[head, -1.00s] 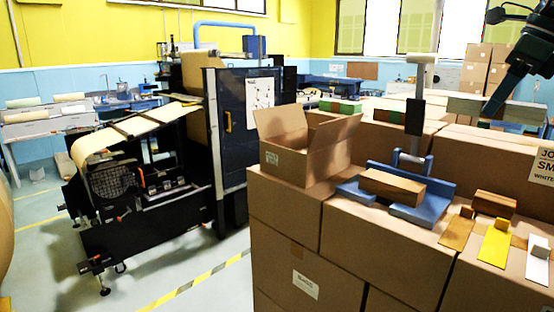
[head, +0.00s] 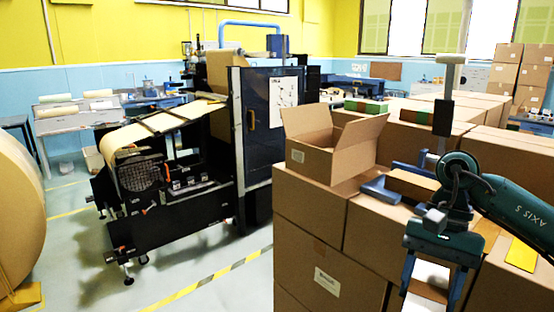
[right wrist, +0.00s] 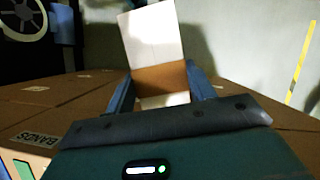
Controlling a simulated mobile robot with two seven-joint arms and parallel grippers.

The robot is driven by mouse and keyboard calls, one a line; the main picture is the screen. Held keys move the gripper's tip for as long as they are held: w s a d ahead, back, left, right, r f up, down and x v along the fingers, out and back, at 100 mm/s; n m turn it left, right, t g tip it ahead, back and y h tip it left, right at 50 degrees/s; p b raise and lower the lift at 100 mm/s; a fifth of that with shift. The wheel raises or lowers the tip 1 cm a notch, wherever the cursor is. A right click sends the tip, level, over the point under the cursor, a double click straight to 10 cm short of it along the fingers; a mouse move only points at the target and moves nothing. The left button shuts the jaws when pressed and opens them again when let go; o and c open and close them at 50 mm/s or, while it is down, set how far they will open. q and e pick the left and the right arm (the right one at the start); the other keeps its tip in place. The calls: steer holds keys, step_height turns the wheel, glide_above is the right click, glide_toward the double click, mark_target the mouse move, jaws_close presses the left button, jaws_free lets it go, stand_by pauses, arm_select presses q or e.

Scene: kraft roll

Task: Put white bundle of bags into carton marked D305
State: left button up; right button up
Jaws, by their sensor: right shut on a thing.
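The white bundle of bags (head: 430,274), with a brown band (right wrist: 162,78) around it, is between the fingers of my right gripper (head: 428,292). In the right wrist view the fingers (right wrist: 163,88) close on its sides, and its white face (right wrist: 150,35) stands out beyond them. The gripper is over the box tops at the lower right of the head view. An open carton (head: 318,160) with raised flaps stands on the stacked boxes, left of and beyond the gripper. Its small front label (head: 297,156) is too small to read. My left gripper is out of view.
A blue device (head: 380,190) with a brown bundle (head: 412,186) on it stands between carton and gripper, its upright post (head: 444,110) rising high. A yellow bundle (head: 521,255) lies at right. A black machine (head: 165,200) stands on the floor at left.

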steer(key=s+a+f+n+h, duration=0.2)
steer(key=a+f+n, duration=0.4)
steer(key=f, duration=0.3)
steer(key=shift+s+a+f+n+g+h, duration=0.2)
steer(key=shift+s+n+g+h, duration=0.1)
steer(key=shift+s+n, duration=0.35)
steer(key=shift+d, duration=0.1)
steer(key=shift+w+d, duration=0.1)
